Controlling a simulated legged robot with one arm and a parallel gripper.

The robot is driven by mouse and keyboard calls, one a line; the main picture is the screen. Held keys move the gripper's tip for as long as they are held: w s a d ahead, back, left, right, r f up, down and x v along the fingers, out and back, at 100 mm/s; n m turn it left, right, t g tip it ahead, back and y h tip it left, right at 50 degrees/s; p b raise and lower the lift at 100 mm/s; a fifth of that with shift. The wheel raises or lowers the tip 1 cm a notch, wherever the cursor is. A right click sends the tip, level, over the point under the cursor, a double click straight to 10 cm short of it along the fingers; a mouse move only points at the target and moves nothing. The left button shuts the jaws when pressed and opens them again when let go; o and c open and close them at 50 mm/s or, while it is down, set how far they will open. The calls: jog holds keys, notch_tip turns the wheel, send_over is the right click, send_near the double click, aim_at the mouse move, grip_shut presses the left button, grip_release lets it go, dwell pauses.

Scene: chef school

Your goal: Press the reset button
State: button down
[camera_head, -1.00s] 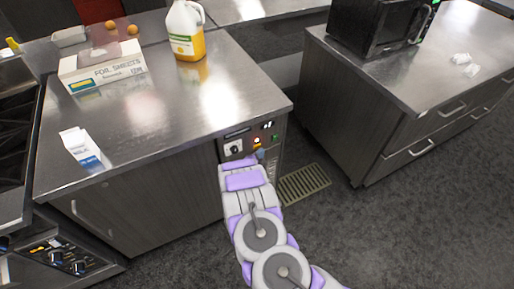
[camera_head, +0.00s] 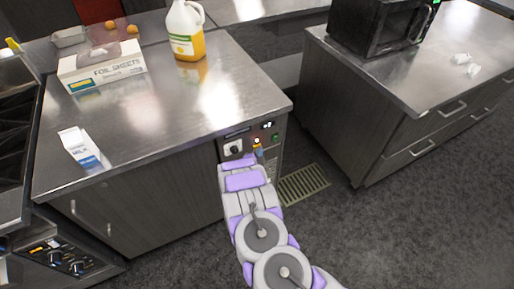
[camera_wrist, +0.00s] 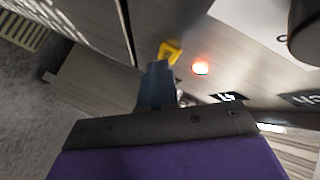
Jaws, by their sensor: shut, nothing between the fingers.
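A control panel (camera_head: 238,148) is set in the end of the steel counter, with a dark knob (camera_head: 234,149), a lit red button or lamp (camera_head: 257,140) and a green button (camera_head: 276,138). I cannot read which one is marked reset. My gripper (camera_head: 259,151) is shut and empty just below the red light. In the wrist view, the yellow tip of my gripper (camera_wrist: 169,51) is left of the glowing red light (camera_wrist: 201,68), with a small gap between them in the picture. I cannot tell whether the tip touches the panel.
The counter top (camera_head: 150,130) holds a milk carton (camera_head: 80,147), a foil sheets box (camera_head: 102,68) and a yellow jug (camera_head: 187,32). A second counter (camera_head: 365,115) with a microwave (camera_head: 380,25) stands to the right. A floor grate (camera_head: 304,185) lies between the counters.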

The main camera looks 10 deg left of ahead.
jog(key=shift+w+a, duration=0.1)
jog(key=shift+w, duration=0.1)
jog(key=shift+s, duration=0.15)
dwell(0.4)
jog(key=shift+s+d, duration=0.45)
jog(key=shift+s, duration=0.15)
jog(key=s+d, duration=0.1)
jog(key=s, duration=0.1)
jog(key=s+d, duration=0.1)
jog(key=s, duration=0.1)
jog(key=shift+d, duration=0.4)
dwell(0.8)
